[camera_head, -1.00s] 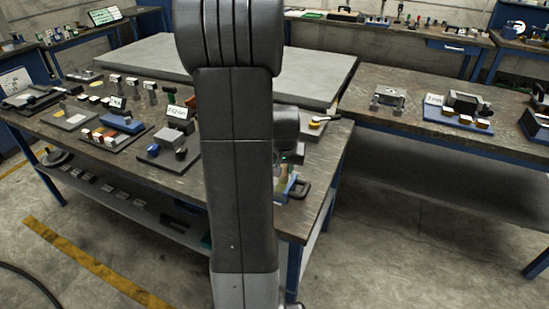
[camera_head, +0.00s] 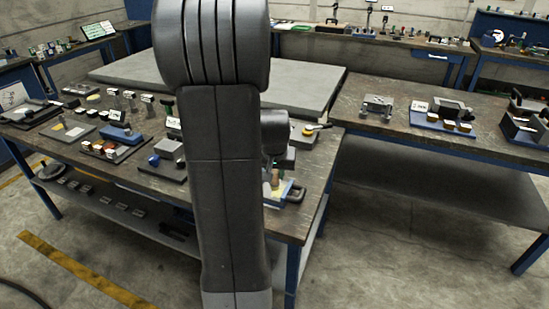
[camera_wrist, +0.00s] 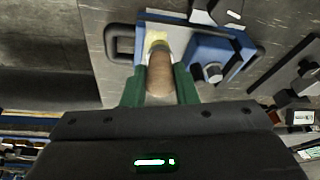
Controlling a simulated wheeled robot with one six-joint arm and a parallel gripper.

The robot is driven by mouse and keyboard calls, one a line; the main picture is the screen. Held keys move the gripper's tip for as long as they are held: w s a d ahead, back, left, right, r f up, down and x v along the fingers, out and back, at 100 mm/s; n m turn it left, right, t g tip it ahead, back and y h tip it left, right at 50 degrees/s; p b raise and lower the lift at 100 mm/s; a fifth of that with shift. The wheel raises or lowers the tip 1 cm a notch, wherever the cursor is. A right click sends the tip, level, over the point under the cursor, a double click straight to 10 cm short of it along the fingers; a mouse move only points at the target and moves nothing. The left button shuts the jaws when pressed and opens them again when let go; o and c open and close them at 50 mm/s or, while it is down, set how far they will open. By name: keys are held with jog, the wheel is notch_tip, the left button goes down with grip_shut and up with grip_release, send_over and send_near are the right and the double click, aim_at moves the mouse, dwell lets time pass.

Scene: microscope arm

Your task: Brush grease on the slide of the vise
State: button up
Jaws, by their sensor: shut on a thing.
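In the wrist view, my gripper (camera_wrist: 160,86) has its green fingers shut on the brown wooden handle of a brush (camera_wrist: 160,72). The handle points away from my palm, toward a blue metal body (camera_wrist: 206,47) with a grey round part, which looks like the vise. A pale yellow patch (camera_wrist: 156,39) shows at the far end of the handle; I cannot tell whether it is bristles or grease, or whether it touches the slide. In the head view, the brush handle (camera_head: 275,177) shows beside my arm, above the blue vise (camera_head: 284,189) near the table's front right corner.
A dark loop handle (camera_head: 297,195) lies right of the vise. A yellow-topped item (camera_head: 309,130) is behind it. Several blocks and trays fill the table's left part. My arm hides much of the middle.

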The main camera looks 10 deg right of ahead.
jog(key=shift+r+p, duration=1.15)
jog(key=shift+r, duration=0.8)
